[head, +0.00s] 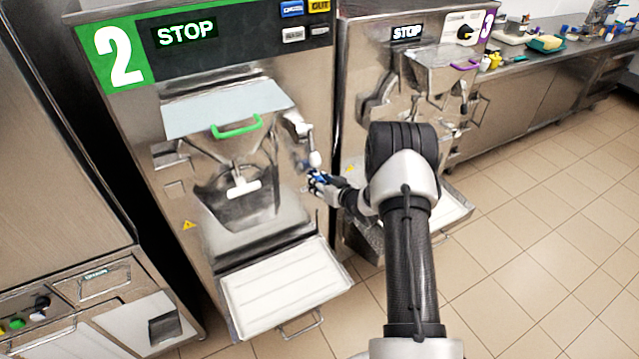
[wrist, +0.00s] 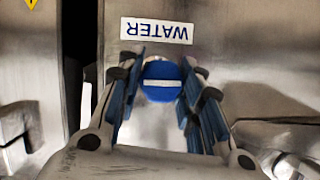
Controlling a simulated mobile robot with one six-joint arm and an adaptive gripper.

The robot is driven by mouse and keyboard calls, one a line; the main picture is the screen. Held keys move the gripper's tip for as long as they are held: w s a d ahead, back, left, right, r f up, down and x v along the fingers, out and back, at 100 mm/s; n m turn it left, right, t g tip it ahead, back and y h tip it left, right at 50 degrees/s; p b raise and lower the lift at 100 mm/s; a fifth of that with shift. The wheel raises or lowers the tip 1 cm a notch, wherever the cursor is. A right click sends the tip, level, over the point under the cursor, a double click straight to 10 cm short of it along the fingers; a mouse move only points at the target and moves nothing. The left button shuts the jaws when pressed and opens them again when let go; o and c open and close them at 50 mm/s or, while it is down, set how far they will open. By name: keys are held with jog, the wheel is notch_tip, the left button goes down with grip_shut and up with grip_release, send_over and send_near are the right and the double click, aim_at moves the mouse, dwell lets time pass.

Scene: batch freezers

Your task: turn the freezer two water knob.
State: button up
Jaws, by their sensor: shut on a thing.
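Freezer two (head: 150,110) stands in the left half of the head view, with a green panel marked 2 and a STOP display. The water knob (wrist: 161,92), round and blue with a white bar across it, shows in the middle of the wrist view. The bar lies level in that picture. A WATER label (wrist: 157,30) shows upside down above the knob. My gripper (wrist: 162,72) is shut on the knob, with one blue-padded finger on each side. In the head view my gripper (head: 320,183) is at the right front of freezer two, and it hides the knob there.
A white-topped tray (head: 285,290) juts out below freezer two. A lever with a white ball (head: 315,159) is just above my gripper. Freezer three (head: 365,75) stands close on the right. Tiled floor (head: 540,240) is open at the right.

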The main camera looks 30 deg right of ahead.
jog(key=shift+c, duration=1.2)
jog(key=shift+b, duration=0.35)
jog(key=n+h+b, duration=0.1)
jog(key=n+b, duration=0.1)
jog(key=b, duration=0.1)
jog(key=shift+a+f, duration=0.1)
jog(key=shift+f, duration=0.1)
jog(key=n+h+b, duration=0.2)
jog(key=b, duration=0.3)
jog(key=shift+f, duration=0.1)
jog(key=n+h+b, duration=0.1)
jog(key=n+b, duration=0.1)
jog(key=shift+a+b, duration=0.1)
jog(key=shift+b, duration=0.25)
jog(key=shift+r+n+t+h, duration=0.2)
jog(key=shift+n+t+h, duration=0.2)
jog(key=shift+n+h, duration=0.5)
